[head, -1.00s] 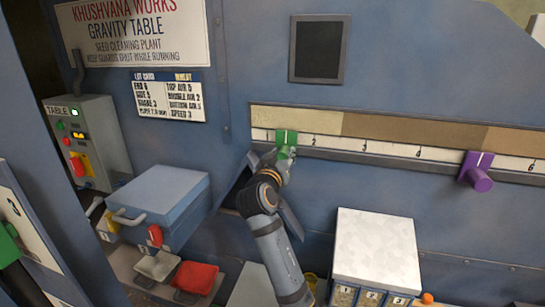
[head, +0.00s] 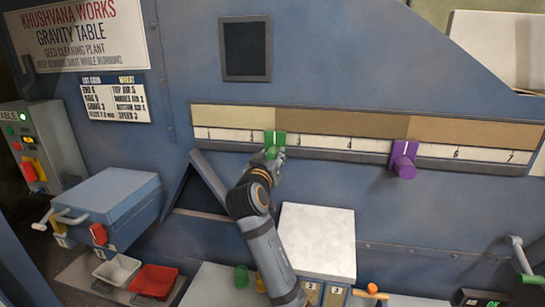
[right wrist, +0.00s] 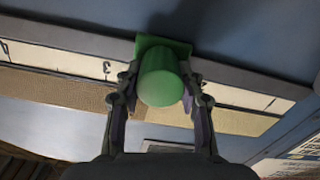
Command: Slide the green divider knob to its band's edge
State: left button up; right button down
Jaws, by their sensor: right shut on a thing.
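The green divider knob (head: 275,140) sits on the long numbered scale (head: 330,147) between marks 2 and 3. In the head view its plate is about level with where the pale first band (head: 230,118) meets the darker tan band (head: 350,123). My right gripper (head: 268,156) is shut on the green knob. My left gripper is not in view.
A purple knob (head: 404,158) sits on the same scale farther right, near mark 5. Below stand a white-topped box (head: 318,240), a blue box (head: 110,200), a red tray (head: 154,281) and a white tray (head: 117,269). The scale between the knobs is clear.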

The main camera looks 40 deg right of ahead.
jog(key=c, duration=1.2)
grip_release()
jog(key=shift+f, duration=0.15)
jog(key=o, duration=0.4)
jog(key=shift+w+d, duration=0.1)
jog(key=shift+w, duration=0.1)
jog(key=shift+s+r, duration=0.1)
jog(key=shift+r, duration=0.4)
notch_tip(320, 180, up, 9)
jog(key=shift+r, duration=0.1)
jog(key=shift+f, duration=0.2)
